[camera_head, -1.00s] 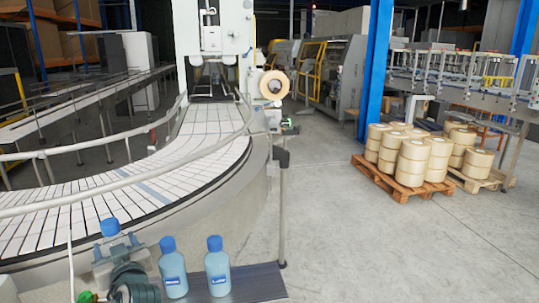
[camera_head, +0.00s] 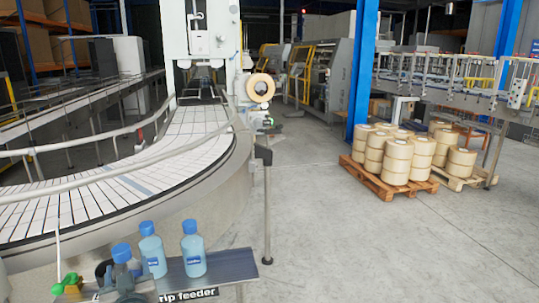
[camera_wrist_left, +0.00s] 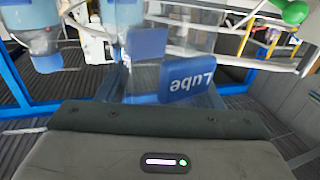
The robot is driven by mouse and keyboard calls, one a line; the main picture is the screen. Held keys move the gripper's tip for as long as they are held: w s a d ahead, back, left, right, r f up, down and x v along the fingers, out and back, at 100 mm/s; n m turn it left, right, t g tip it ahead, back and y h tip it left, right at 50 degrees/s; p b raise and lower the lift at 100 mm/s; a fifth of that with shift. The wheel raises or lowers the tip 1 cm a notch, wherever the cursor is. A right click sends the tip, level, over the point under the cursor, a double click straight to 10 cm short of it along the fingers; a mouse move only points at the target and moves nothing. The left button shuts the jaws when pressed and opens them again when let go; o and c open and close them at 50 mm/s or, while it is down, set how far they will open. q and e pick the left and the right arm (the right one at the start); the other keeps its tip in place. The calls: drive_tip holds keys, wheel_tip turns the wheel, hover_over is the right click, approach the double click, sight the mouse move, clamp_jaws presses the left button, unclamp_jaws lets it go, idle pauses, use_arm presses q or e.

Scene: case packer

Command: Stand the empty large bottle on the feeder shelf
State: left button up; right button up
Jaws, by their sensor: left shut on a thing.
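My left gripper (camera_head: 126,282) is shut on a bottle with a blue cap (camera_head: 122,252). In the left wrist view this bottle is see-through, with a blue label (camera_wrist_left: 187,82) reading "Lube" upside down. In the head view its body is mostly hidden by the gripper. It is at the left part of the feeder shelf (camera_head: 236,264), in front and left of two standing bottles. I cannot tell if its base touches the shelf. My right gripper is not in view.
Two light-blue filled bottles (camera_head: 152,255) (camera_head: 193,255) stand upright on the shelf. A green knob (camera_head: 68,284) is at the shelf's left. A curved conveyor (camera_head: 150,170) with a rail runs behind. The shelf's right end is bare.

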use_arm(q)
drive_tip(key=s+d+f+m+t+h+b, duration=0.2)
drive_tip(key=s+d+f+m+h+b, duration=0.3)
drive_tip(key=s+d+f, duration=0.8)
drive_tip(key=s+f+h, duration=0.1)
drive_tip(key=h, duration=0.2)
drive_tip(key=shift+m+h, duration=0.4)
drive_tip(key=shift+f, duration=0.1)
